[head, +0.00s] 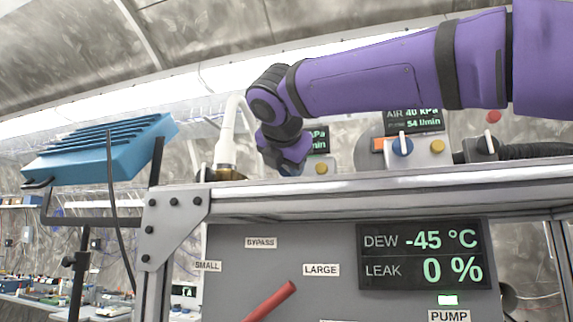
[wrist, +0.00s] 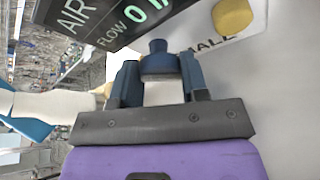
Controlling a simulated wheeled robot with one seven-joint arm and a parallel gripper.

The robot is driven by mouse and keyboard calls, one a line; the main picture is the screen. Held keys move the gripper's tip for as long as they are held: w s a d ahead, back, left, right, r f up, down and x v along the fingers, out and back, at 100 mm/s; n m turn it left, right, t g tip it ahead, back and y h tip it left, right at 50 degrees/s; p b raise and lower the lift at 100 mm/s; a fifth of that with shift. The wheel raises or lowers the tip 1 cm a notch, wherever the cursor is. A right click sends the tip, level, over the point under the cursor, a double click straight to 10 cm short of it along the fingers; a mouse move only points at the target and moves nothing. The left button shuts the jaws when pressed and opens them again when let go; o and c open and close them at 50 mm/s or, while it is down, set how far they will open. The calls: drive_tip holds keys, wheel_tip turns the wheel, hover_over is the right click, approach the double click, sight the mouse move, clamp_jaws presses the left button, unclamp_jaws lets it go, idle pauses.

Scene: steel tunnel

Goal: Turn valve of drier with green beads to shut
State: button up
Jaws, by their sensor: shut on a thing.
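In the wrist view my gripper (wrist: 158,78) has its two blue fingers closed on a round blue valve knob (wrist: 158,58), one finger on each side. The knob stands out from a pale panel below a dark display (wrist: 105,22) reading AIR and FLOW 0. A yellow button (wrist: 232,16) is beside a label ending in "ALL". In the head view my gripper (head: 291,166) reaches down behind the steel rail, in front of the left drier's display (head: 318,140). The knob is hidden there. No green beads show in either view.
The steel rail (head: 400,190) crosses in front. Below it are a red lever (head: 270,302) and a DEW/LEAK display (head: 422,255).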

drive_tip(key=o, duration=0.9)
drive_tip(key=shift+o, duration=0.2)
drive_tip(key=shift+s, duration=0.1)
drive_tip(key=v, duration=1)
drive_tip(key=shift+s+r, duration=0.1)
drive_tip(key=shift+s, duration=0.2)
